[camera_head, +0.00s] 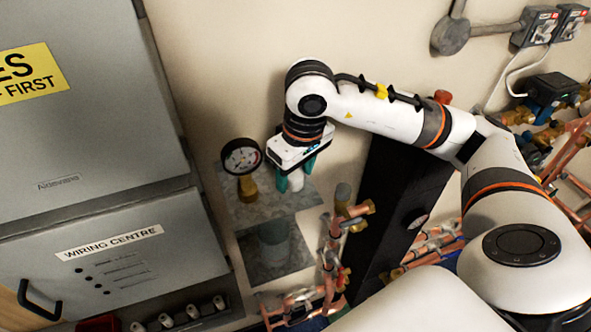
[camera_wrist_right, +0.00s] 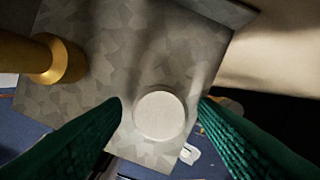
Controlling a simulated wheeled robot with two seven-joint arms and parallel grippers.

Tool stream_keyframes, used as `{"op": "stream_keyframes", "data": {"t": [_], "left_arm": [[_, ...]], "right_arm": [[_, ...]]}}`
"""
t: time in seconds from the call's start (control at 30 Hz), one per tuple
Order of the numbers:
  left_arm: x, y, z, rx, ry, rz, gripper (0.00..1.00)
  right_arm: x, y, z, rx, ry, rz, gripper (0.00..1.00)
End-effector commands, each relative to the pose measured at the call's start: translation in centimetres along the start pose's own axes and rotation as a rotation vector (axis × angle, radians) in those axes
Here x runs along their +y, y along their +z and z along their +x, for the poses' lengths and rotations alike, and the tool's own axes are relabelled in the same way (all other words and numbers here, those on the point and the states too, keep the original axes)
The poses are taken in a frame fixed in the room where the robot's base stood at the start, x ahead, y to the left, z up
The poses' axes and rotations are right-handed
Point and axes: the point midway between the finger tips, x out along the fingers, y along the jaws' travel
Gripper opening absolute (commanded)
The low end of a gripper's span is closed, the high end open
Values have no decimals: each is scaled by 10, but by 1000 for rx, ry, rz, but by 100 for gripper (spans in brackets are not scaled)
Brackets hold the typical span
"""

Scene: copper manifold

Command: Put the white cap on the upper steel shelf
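The white cap (camera_head: 296,181) is between the teal fingers of my right gripper (camera_head: 297,178). In the right wrist view the cap (camera_wrist_right: 160,115) is a round white disc seen from above, over the mottled upper steel shelf (camera_wrist_right: 105,60), near an edge. It appears to stand on the shelf. Gaps show between the cap and both fingers of the right gripper (camera_wrist_right: 160,104), so it is open around the cap. In the head view the upper steel shelf (camera_head: 245,210) lies below the gripper. My left gripper is not in view.
A pressure gauge (camera_head: 241,157) on a brass base (camera_wrist_right: 65,60) stands on the upper shelf, left of the cap. Copper pipes (camera_head: 330,260) are at the right; a grey cabinet (camera_head: 110,240) is at the left.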

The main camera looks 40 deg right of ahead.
Motion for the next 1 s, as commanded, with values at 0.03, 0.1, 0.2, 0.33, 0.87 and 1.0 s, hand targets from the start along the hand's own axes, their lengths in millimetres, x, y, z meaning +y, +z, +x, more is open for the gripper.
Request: {"op": "stream_keyframes", "data": {"t": [0.03,0.1,0.2,0.33,0.87,1.0], "left_arm": [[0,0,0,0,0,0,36],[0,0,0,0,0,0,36],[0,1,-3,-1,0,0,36],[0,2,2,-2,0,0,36],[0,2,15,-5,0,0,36],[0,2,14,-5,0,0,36]], "right_arm": [[0,0,0,0,0,0,54],[0,0,0,0,0,0,54],[0,0,-2,1,0,0,54],[0,1,-11,-5,0,0,54],[0,1,-109,-4,-2,0,54],[0,1,-119,-2,-1,0,54]]}}
